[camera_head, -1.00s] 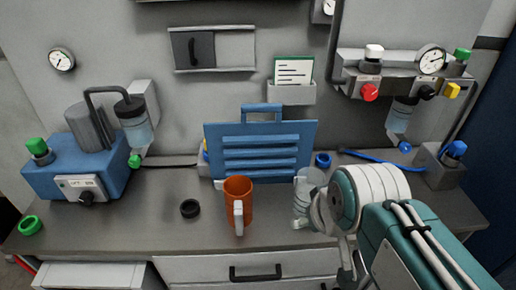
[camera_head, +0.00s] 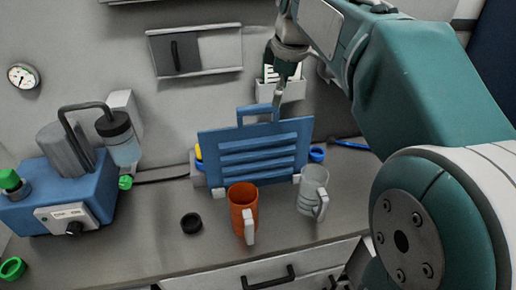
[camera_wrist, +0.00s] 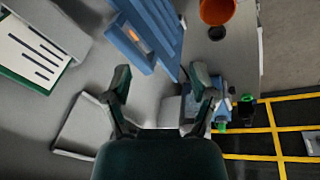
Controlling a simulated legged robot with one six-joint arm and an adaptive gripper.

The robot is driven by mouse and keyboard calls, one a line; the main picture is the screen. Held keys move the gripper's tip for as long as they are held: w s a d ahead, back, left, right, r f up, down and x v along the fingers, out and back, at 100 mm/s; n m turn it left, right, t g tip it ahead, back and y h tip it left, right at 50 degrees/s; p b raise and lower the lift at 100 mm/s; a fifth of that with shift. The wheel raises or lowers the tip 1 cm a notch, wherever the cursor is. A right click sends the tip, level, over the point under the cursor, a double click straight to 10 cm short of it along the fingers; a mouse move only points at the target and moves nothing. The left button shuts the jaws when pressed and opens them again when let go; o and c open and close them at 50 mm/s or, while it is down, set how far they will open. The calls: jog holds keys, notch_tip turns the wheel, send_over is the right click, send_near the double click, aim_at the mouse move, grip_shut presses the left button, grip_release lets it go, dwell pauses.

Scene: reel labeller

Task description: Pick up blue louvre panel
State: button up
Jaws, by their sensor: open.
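The blue louvre panel (camera_head: 254,162) stands upright, leaning slightly back, on the grey bench in the head view, with its loop handle on top. In the wrist view the panel (camera_wrist: 166,22) shows at the top, its handle frame towards the fingers. My gripper (camera_head: 279,95) points down just above the right end of the handle in the head view. In the wrist view my gripper (camera_wrist: 162,78) has its two fingers spread with nothing between them. The handle lies just beyond the fingertips. Whether a finger touches the handle cannot be told.
An orange mug (camera_head: 243,212) and a clear mug (camera_head: 312,190) stand in front of the panel. A black ring (camera_head: 191,223) lies to the left. A card holder (camera_head: 293,90) is on the wall behind my gripper. A blue pump unit (camera_head: 75,200) fills the left bench.

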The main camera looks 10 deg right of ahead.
aim_at(258, 106)
jog(key=w+f+n, duration=0.1)
jog(key=w, duration=0.1)
jog(key=w+f+n, duration=0.2)
jog(key=w, duration=0.1)
jog(key=w+a+f+n+g, duration=0.1)
jog(key=w+f+n, duration=0.1)
jog(key=w, duration=0.1)
jog(key=shift+w, duration=0.25)
jog(key=shift+a+f, duration=0.25)
jog(key=f, duration=0.3)
jog(key=w+a+f, duration=0.1)
jog(key=shift+f, duration=0.45)
jog(key=shift+a, duration=0.15)
grip_shut()
